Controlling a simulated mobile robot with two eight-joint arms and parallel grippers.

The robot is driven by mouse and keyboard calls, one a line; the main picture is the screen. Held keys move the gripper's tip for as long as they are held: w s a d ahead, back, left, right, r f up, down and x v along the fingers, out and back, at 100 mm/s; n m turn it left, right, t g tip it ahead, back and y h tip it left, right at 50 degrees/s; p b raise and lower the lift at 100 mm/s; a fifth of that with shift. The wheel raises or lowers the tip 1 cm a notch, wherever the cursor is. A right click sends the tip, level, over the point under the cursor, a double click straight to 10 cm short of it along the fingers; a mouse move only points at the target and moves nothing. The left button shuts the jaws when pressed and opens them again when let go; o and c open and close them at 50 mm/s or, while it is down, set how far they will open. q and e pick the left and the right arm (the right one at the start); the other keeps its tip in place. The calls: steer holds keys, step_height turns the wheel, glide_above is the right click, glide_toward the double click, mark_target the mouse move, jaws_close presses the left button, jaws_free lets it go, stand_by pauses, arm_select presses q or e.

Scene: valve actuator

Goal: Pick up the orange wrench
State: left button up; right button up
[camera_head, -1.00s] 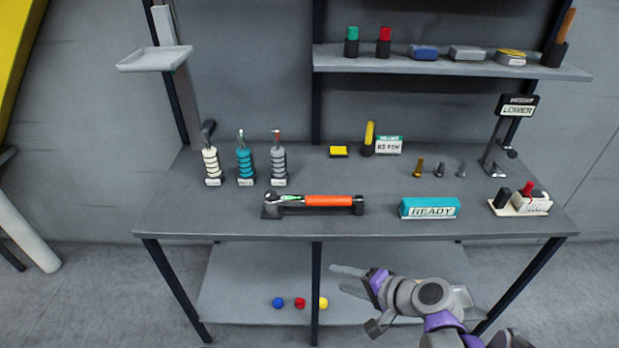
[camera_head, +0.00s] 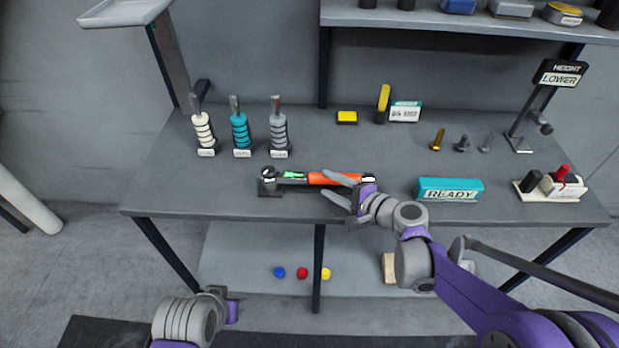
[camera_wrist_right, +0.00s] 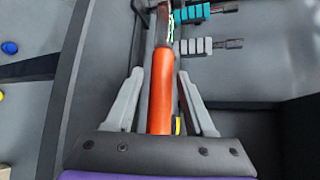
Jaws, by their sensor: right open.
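The orange wrench (camera_head: 320,179) lies on its dark rests near the front edge of the grey workbench (camera_head: 200,204), its orange handle to the right and its metal head to the left. My right gripper (camera_head: 337,187) is open at the handle, its fingers partly covering the handle's right part. In the right wrist view the orange handle (camera_wrist_right: 161,90) runs between the two open fingers of the right gripper (camera_wrist_right: 156,95), with a gap on each side. Part of my left arm shows at the lower left of the head view, but its fingers are out of sight.
A teal READY block (camera_head: 448,190) stands right of the right gripper. White, teal and grey ringed tools (camera_head: 240,133) stand behind the wrench on the left. A red-switched box (camera_head: 560,185) and a HEIGHT LOWER sign (camera_head: 560,76) are at the right. Coloured balls (camera_head: 302,272) lie on the lower shelf.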

mark_target(325, 181)
steer(key=x, duration=0.4)
steer(key=shift+w+a, duration=0.25)
steer(key=shift+w, duration=0.1)
steer(key=shift+s, duration=0.1)
jaws_close()
steer(key=shift+r, duration=0.1)
